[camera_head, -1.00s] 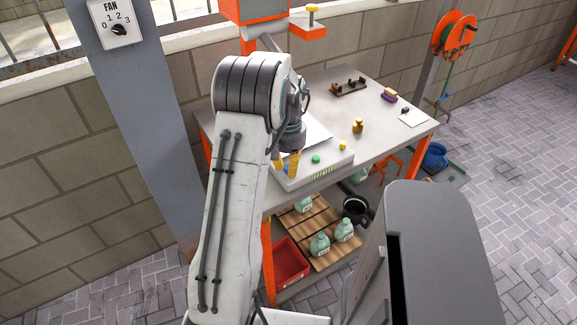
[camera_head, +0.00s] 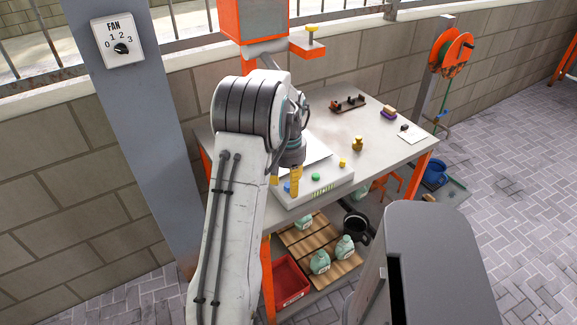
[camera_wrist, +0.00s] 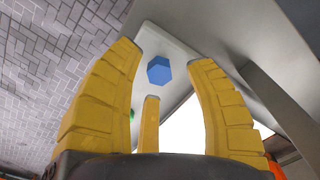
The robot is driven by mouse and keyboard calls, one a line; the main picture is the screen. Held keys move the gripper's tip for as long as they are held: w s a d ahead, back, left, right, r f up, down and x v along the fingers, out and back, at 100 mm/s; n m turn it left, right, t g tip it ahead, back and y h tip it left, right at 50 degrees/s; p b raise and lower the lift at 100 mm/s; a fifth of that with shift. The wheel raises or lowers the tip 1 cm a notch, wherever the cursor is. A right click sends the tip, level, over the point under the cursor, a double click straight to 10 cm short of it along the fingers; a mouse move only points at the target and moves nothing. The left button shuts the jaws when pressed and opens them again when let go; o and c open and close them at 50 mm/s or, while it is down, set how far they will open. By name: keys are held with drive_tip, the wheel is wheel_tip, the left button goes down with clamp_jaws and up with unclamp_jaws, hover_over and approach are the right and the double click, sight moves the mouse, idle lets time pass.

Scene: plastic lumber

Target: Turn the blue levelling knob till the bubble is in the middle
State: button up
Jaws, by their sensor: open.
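The blue knob (camera_head: 287,187) is on the left part of a white flat instrument (camera_head: 328,186) on the table. In the wrist view, the blue knob (camera_wrist: 159,71) shows as a faceted head between the yellow fingers, with gaps visible around it. My gripper (camera_head: 286,180) is open over the instrument's left end; in the wrist view its fingers (camera_wrist: 165,58) are spread apart. A greenish striped strip (camera_head: 323,191) runs along the instrument's front face. It is too small to make out a bubble.
A green knob (camera_head: 316,177) and a yellow knob (camera_head: 342,162) sit right of the blue one. A brass weight (camera_head: 357,143) stands behind on the table (camera_head: 385,155). An orange-framed machine (camera_head: 260,20) stands at the back. Bottles (camera_head: 319,261) sit on the lower shelf.

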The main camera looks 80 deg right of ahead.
sight(289, 184)
wheel_tip(289, 184, up, 11)
idle(0.5)
idle(0.7)
drive_tip(key=shift+d, duration=0.1)
